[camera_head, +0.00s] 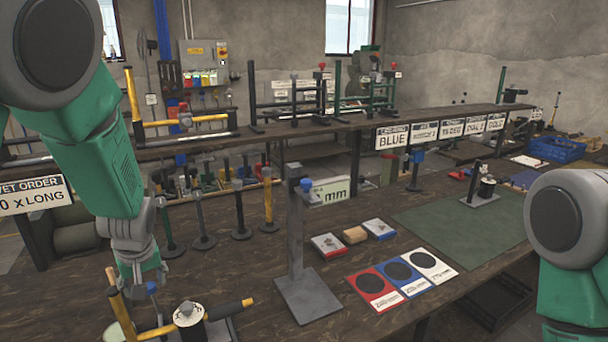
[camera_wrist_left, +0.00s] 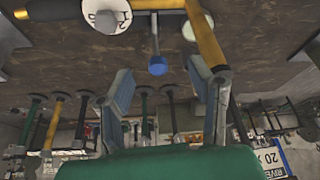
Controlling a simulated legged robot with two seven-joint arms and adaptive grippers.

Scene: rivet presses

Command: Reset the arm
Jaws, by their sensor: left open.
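My left gripper (camera_head: 138,280) points down at the near left of the workbench, and its fingers are apart and empty in the left wrist view (camera_wrist_left: 160,78). A small blue knob (camera_wrist_left: 157,66) on a thin rod shows between and beyond the fingertips. A yellow bar (camera_wrist_left: 206,38) passes close to one finger; I cannot tell if they touch. The near-left press (camera_head: 190,315), with a white-topped cylinder and yellow bars, stands just beside the gripper. My left arm (camera_head: 85,150) is bent down from the upper left. My right arm (camera_head: 570,250) shows at the right edge, its gripper out of frame.
A grey post stand (camera_head: 296,230) rises right of the press. Red, blue and white cards (camera_head: 398,272) and small boxes (camera_head: 354,235) lie beyond it. A green mat (camera_head: 455,228) is mostly bare. Several upright rods (camera_head: 240,205) stand behind the gripper, before a raised shelf (camera_head: 350,122).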

